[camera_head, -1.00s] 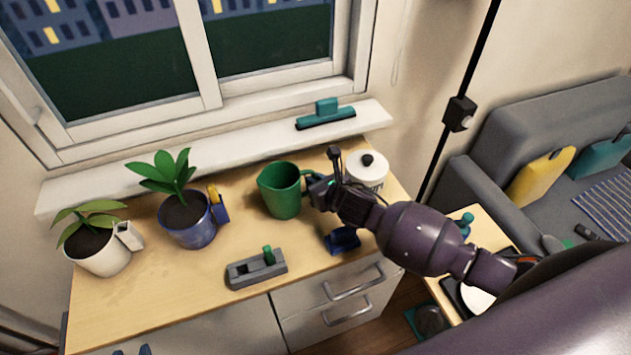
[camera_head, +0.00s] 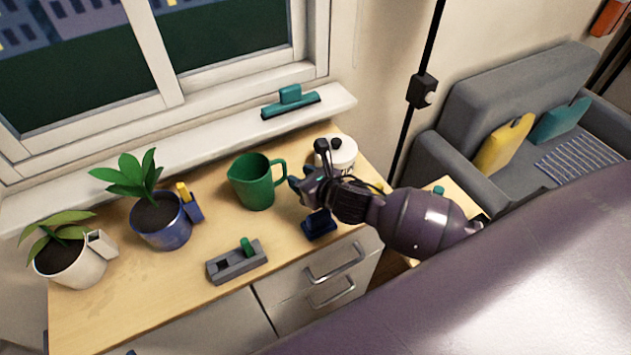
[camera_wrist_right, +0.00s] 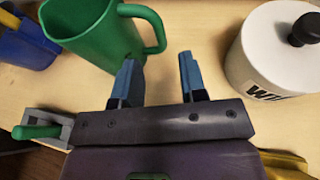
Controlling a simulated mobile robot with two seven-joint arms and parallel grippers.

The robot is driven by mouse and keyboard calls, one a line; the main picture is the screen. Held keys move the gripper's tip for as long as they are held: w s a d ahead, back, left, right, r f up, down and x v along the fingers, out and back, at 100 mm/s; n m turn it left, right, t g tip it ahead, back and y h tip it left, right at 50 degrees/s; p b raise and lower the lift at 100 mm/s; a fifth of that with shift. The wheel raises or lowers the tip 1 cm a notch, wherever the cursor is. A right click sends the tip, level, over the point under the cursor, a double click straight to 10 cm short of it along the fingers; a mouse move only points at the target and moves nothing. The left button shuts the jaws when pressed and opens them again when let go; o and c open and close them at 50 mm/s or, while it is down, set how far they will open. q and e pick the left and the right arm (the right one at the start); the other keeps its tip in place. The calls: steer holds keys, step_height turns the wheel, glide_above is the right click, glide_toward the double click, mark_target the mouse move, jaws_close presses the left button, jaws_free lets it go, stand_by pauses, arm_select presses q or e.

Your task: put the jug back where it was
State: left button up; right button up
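The green jug (camera_head: 252,185) stands upright on the wooden counter top, its handle toward the right. It also shows at the top left of the right wrist view (camera_wrist_right: 92,32). My right gripper (camera_head: 296,183) is just right of the handle and apart from it. In the right wrist view its two blue fingers (camera_wrist_right: 158,68) are spread with only bare counter between them, and the handle lies beyond the left finger. My left gripper is not clearly visible.
A white lidded canister (camera_head: 342,152) stands behind my right gripper, and a dark blue object (camera_head: 319,224) lies in front of it. A grey holder (camera_head: 237,264) is front left of the jug. Two potted plants (camera_head: 163,226) (camera_head: 75,263) stand at left. The sill (camera_head: 205,140) runs behind.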

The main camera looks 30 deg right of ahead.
steer(key=shift+v, duration=2.7)
steer(key=s+d+n+g+h, duration=0.25)
steer(key=s+n+g, duration=0.25)
steer(key=s+n, duration=0.95)
steer(key=s+d+n+g+h, duration=0.3)
steer(key=s+n, duration=0.6)
steer(key=n, duration=1)
steer(key=w+f+t+y, duration=0.1)
steer(key=w+f+t, duration=0.5)
steer(key=w+f, duration=0.2)
step_height(320, 180, down, 2)
steer(key=shift+d+t, duration=0.2)
steer(key=shift+t, duration=0.2)
